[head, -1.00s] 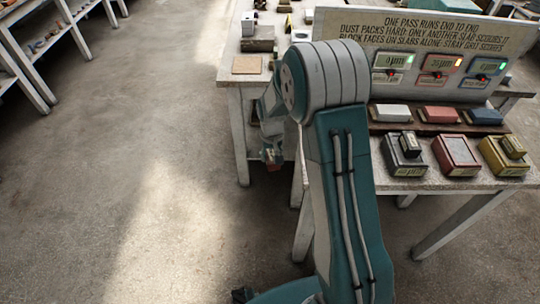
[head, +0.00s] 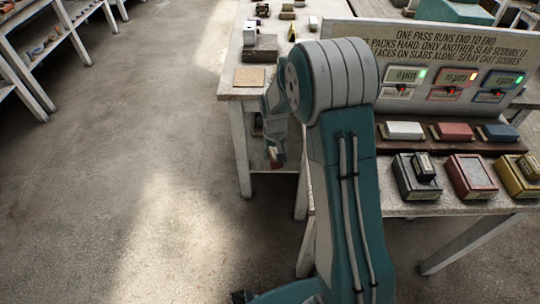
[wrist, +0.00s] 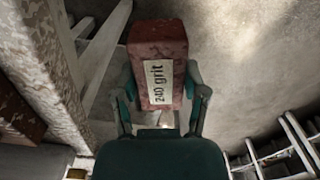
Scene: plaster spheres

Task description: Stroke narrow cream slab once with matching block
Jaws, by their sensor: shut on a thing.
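My gripper (wrist: 160,88) is shut on a red block (wrist: 158,38) with a pale "240 grit" label in the wrist view. In the head view the gripper (head: 275,152) is small, low beside the left table's legs, partly hidden by my arm; the block's red end shows there. A pale slab (head: 404,131), a red slab (head: 453,132) and a blue slab (head: 497,133) lie in a row on a dark rack. The block is well apart from them. I cannot tell which slab is the narrow cream one.
In front of the slabs stand a dark box (head: 407,190) and a yellow box (head: 516,188), each with a small block on top, and a red box (head: 471,174) with none. Behind is a sign with three gauges (head: 453,82). A tan square (head: 250,77) lies on the left table.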

